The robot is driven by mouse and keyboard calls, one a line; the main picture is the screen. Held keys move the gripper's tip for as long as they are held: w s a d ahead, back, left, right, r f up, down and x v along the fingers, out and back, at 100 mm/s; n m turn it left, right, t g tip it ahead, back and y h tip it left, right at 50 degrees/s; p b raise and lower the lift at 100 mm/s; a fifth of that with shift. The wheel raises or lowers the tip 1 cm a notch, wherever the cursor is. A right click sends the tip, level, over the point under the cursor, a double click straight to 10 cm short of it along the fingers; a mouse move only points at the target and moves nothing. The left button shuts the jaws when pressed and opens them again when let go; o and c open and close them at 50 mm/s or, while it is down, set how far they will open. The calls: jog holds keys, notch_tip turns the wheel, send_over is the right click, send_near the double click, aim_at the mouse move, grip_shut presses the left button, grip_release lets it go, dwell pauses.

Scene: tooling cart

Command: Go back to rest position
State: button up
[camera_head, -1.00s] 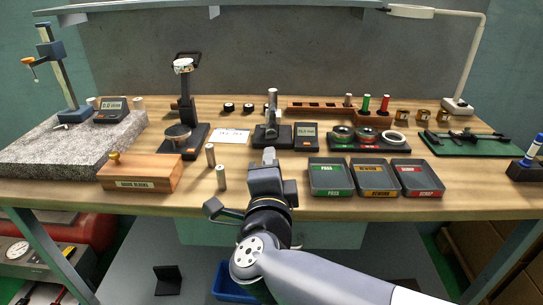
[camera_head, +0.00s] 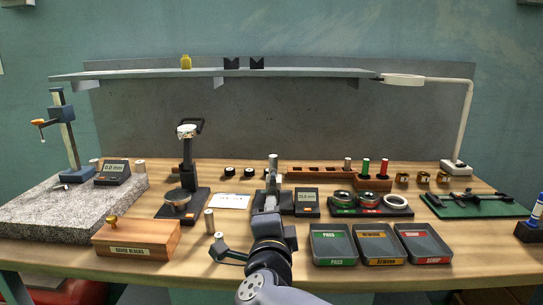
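My gripper (camera_head: 271,200) is at the front middle of the workbench, pointing away over the bench top, with my arm running down out of the bottom of the picture. It overlaps the small gauge stand (camera_head: 273,164) behind it, so its fingertips are hard to make out. I cannot tell whether it is open or shut, and I see no clear sign of a held thing.
The gauge block box (camera_head: 137,239) and granite plate (camera_head: 60,209) lie left. The pass (camera_head: 334,245), rework (camera_head: 380,245) and scrap (camera_head: 424,245) trays are right of my arm. A tall dial stand (camera_head: 188,165) and lamp (camera_head: 463,125) rise behind. A shelf (camera_head: 210,73) spans the back.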

jog(key=w, duration=0.4)
jog(key=shift+w+d, duration=0.1)
jog(key=shift+w, duration=0.25)
jog(key=shift+s, duration=0.2)
